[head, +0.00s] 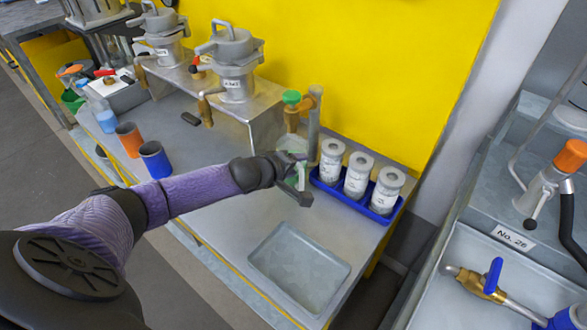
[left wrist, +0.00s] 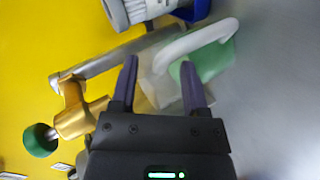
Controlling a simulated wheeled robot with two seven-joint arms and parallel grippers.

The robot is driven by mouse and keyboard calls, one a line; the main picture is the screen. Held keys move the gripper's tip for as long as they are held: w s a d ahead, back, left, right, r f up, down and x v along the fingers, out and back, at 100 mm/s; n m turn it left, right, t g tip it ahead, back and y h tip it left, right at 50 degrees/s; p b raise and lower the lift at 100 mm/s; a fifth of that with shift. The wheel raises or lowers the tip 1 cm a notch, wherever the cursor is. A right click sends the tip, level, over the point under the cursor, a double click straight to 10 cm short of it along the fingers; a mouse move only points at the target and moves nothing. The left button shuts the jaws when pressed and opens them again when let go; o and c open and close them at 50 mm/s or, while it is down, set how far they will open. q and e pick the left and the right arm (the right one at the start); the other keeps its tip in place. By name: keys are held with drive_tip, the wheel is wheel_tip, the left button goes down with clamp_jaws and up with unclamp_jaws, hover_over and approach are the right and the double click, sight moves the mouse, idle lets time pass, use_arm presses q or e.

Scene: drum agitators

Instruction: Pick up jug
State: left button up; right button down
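The jug (left wrist: 212,58) is pale and see-through with green in it and a white looped handle (left wrist: 195,45). In the left wrist view it lies just beyond my left gripper's fingertips. My left gripper (left wrist: 160,72) is open, its two dark fingers apart. The near end of the handle and part of the pale body show between and behind the fingers; I cannot tell if they touch. In the head view my left gripper (head: 300,188) is over the bench by the brass valve, and the jug is mostly hidden behind it. My right gripper is not in view.
A brass valve with a green knob (head: 291,97) stands close behind. A blue tray (head: 328,186) with three labelled white jars is to the right. A sunken basin (head: 300,268) lies in front. Orange (head: 130,138) and blue (head: 155,160) cups stand left. A yellow wall is behind.

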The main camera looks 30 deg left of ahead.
use_arm(q)
clamp_jaws()
idle(1.3)
